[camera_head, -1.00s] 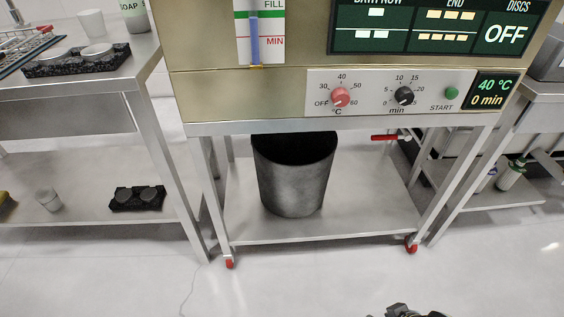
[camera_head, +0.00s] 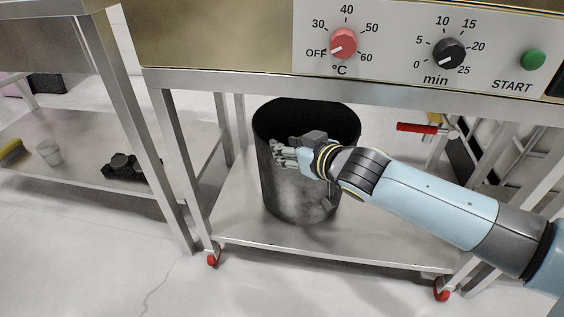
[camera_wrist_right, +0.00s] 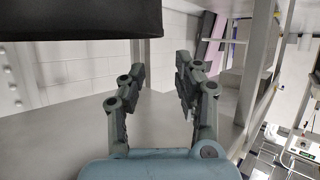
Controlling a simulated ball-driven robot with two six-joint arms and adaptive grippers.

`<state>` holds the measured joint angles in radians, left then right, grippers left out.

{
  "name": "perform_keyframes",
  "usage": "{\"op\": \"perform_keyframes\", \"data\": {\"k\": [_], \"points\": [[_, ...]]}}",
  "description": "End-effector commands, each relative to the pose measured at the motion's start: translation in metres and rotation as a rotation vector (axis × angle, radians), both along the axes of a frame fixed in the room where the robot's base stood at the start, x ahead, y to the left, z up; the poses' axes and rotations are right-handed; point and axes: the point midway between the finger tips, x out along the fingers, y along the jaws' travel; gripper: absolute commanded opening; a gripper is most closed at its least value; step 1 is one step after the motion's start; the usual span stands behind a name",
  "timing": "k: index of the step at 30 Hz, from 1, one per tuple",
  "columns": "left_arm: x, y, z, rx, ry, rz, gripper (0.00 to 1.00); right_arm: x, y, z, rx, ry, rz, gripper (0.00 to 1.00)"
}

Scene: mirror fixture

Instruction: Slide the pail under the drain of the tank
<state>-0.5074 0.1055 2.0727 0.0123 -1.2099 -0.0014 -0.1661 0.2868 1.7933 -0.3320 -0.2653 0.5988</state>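The dark grey metal pail (camera_head: 290,197) stands upright on the lower shelf beneath the tank (camera_head: 215,40). A red-handled valve (camera_head: 416,128), which looks like the drain, sits to the right of the pail. My right gripper (camera_head: 277,153) is in front of the pail's upper wall, pointing left across it. In the right wrist view the gripper's fingers (camera_wrist_right: 158,82) are spread with nothing between them. The pail's dark wall (camera_wrist_right: 80,18) fills the top left there, outside the fingers. Whether gripper and pail touch cannot be told. My left gripper is out of view.
The stand's lower shelf (camera_head: 330,247) has bare room around the pail. Its legs rise at both sides, with red casters (camera_head: 213,260) below. A left-hand table's shelf (camera_head: 70,165) holds a cup, a yellow item and a black holder.

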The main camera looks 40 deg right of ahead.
Motion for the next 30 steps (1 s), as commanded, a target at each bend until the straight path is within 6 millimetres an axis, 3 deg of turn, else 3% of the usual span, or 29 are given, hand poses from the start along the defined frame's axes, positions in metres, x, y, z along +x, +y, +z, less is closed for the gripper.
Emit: {"op": "perform_keyframes", "data": {"k": [1,3,17,23,30], "points": [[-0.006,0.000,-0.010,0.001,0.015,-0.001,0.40,-0.001,-0.001,-0.010,-0.003,0.007,0.001,0.33],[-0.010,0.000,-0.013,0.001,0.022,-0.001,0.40,0.000,-0.002,-0.012,-0.004,0.006,0.002,0.33],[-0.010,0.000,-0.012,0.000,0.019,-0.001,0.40,0.005,-0.002,-0.013,-0.006,0.006,0.001,0.33],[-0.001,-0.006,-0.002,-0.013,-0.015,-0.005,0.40,0.028,-0.004,-0.026,-0.005,0.006,0.001,0.33],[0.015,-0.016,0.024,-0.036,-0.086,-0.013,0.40,0.068,-0.008,-0.045,-0.004,0.008,-0.001,0.33]]}}
